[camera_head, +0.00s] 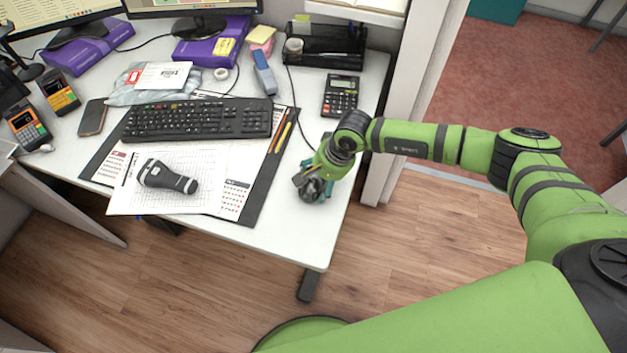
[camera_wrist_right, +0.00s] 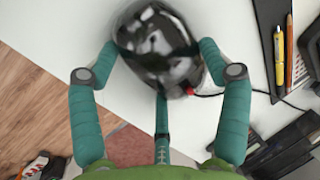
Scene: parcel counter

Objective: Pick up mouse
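The mouse (camera_wrist_right: 157,42) is dark and glossy, with a thin black cable at its lower right in the right wrist view. It sits between the teal fingers of my right gripper (camera_wrist_right: 158,52). The fingertips press against its two sides, and a third finger shows under it. In the head view my right gripper (camera_head: 313,184) is at the desk's right part, with the dark mouse (camera_head: 310,191) at its fingers, partly covered. I cannot tell whether the mouse touches the desk. My left gripper is not in view.
The white desk (camera_head: 290,232) holds a keyboard (camera_head: 200,119), a black scanner-like device (camera_head: 167,177) on papers, a calculator (camera_head: 340,96) and a black organizer (camera_head: 325,45). Pens (camera_head: 282,131) lie left of my right gripper. The desk's right edge and a partition (camera_head: 410,100) are close.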

